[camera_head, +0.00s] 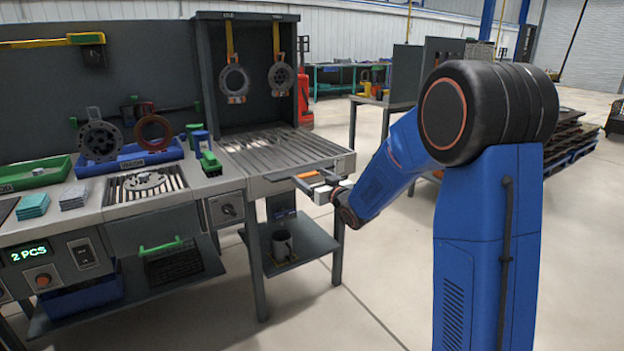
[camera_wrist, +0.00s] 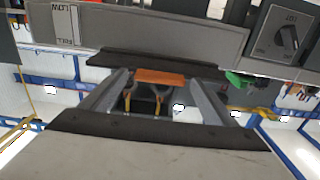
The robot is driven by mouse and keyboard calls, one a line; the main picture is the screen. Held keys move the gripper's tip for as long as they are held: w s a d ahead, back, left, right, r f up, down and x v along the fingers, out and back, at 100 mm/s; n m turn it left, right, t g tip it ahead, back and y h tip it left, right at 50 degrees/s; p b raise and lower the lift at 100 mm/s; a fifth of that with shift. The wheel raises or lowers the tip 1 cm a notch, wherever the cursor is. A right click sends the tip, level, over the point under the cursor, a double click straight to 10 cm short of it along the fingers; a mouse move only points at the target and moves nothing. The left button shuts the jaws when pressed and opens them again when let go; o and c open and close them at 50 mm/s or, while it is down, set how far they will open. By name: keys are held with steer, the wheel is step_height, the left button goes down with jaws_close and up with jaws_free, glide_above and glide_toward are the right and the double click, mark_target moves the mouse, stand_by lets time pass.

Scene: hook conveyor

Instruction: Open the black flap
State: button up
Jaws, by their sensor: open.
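A dark panel (camera_head: 152,230) with a green handle (camera_head: 160,246) along its lower edge is set in the bench front, left of the rotary knob (camera_head: 229,210). My gripper (camera_head: 312,181) is open, well to the right of the panel and higher, by the front edge of the slatted conveyor (camera_head: 275,148). In the wrist view, my gripper (camera_wrist: 157,88) faces the bench front, which appears upside down. The knob (camera_wrist: 285,35) shows at upper right there.
A dark hood (camera_head: 260,70) with hanging rings stands behind the conveyor. Table legs and a lower shelf (camera_head: 290,245) with a grey cup lie below my gripper. A blue bin (camera_head: 85,297) sits under the bench. The floor in front is clear.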

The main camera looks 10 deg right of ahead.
steer(key=c, duration=1.5)
steer(key=shift+w+r+g+h, duration=0.15)
steer(key=shift+r+g+h, duration=0.25)
steer(key=shift+r+g, duration=0.65)
steer(key=o, duration=1.5)
steer(key=v, duration=1.7)
